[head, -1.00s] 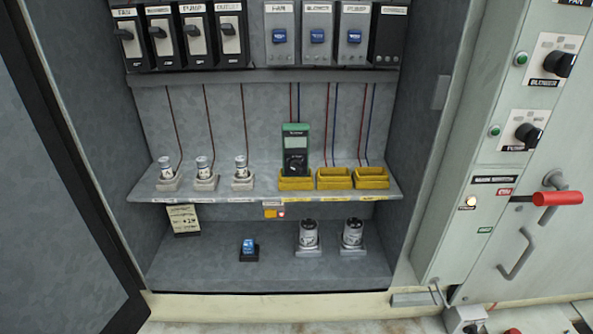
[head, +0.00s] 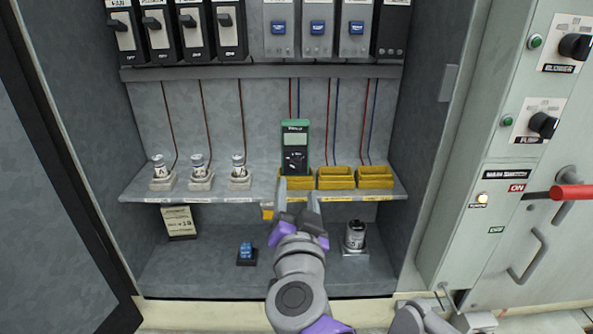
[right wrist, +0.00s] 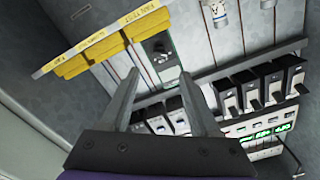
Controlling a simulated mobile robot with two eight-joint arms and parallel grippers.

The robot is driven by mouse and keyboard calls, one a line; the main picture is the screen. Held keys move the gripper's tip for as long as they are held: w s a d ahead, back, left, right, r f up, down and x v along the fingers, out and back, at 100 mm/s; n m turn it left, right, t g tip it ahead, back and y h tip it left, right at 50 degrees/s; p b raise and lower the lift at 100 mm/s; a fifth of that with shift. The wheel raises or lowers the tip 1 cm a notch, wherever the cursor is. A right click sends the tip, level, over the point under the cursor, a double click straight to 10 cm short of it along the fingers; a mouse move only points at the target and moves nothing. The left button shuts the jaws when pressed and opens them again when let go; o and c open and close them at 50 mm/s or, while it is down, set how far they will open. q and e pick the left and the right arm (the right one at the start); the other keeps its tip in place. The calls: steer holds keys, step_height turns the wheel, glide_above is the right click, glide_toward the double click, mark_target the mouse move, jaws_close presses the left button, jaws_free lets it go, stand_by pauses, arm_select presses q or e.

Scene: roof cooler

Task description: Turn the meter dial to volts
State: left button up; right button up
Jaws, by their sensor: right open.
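The meter (head: 296,139) is green with a pale display and stands upright in the leftmost yellow bin on the cabinet shelf. Its dark round dial (head: 295,160) shows on the lower half, but the pointer's setting is too small to read. In the right wrist view, part of the meter (right wrist: 158,48) shows beyond and between the fingers. My right gripper (head: 298,192) is open and empty, in front of the shelf edge just below the meter, with its fingers pointing toward it. In the right wrist view, both fingers (right wrist: 160,76) stand apart. My left gripper is out of view.
Yellow bins (head: 336,182) line the right of the shelf (head: 218,196). Several fuses (head: 198,168) stand at its left. Switches (head: 278,27) hang above. A blue-topped block (head: 246,252) and a capped cylinder (head: 355,236) sit on the cabinet floor. Thin wires run behind the meter.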

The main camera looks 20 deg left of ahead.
mark_target(296, 167)
steer(key=x, duration=0.8)
steer(key=shift+w+a+f+p, duration=0.1)
steer(key=shift+w+p, duration=0.2)
steer(key=shift+w, duration=0.05)
jaws_close()
